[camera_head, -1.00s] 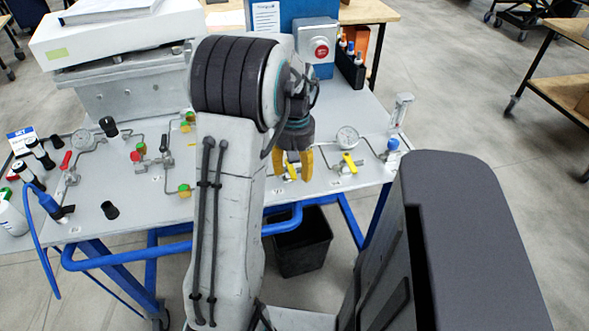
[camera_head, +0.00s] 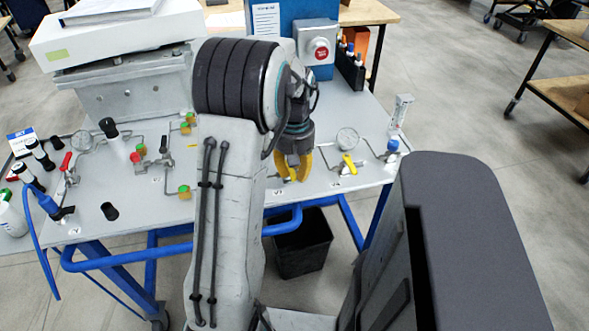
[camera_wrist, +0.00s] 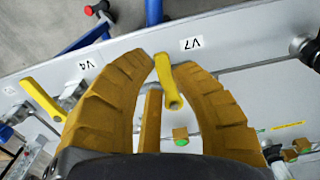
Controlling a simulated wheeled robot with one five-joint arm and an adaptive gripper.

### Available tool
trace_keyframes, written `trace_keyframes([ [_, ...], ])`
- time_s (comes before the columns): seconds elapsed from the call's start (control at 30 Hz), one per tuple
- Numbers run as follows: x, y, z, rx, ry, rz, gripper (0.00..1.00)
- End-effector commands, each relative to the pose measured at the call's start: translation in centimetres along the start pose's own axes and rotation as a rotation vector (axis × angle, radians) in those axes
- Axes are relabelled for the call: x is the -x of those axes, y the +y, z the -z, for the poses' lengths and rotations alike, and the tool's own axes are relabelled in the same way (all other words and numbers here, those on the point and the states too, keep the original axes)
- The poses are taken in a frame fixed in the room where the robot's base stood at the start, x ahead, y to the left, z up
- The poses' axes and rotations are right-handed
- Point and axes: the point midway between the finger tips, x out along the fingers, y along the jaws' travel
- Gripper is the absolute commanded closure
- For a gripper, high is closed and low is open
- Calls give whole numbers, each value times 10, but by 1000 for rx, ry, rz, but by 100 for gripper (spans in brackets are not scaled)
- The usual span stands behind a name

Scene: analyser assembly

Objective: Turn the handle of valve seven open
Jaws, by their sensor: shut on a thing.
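The yellow handle of valve seven (camera_wrist: 168,82) stands between my gripper's curved yellow fingers in the wrist view, beside the printed V7 label (camera_wrist: 191,43). My gripper (camera_wrist: 168,62) is shut on this handle, with the fingertips on either side of it near its upper end in the picture. In the head view my gripper (camera_head: 294,180) points down at the front edge of the bench, and the fingers hide most of the handle. The V7 label (camera_head: 278,191) shows just in front of them.
A second yellow handle (camera_wrist: 42,98) lies left in the wrist view, near a V4 label (camera_wrist: 87,64). In the head view, a pressure gauge (camera_head: 347,138) and piping stand right of my gripper. A blue rail (camera_head: 180,251) runs along the bench (camera_head: 225,214) front.

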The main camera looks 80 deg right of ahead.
Motion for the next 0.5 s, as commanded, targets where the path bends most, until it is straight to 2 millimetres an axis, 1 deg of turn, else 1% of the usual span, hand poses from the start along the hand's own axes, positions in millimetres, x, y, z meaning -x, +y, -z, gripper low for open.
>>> trace_keyframes([
  [0.03,0,0,0,0,0,0,98],
  [0.07,0,0,0,0,0,0,100],
  [0.5,-2,0,-1,0,-3,1,100],
])
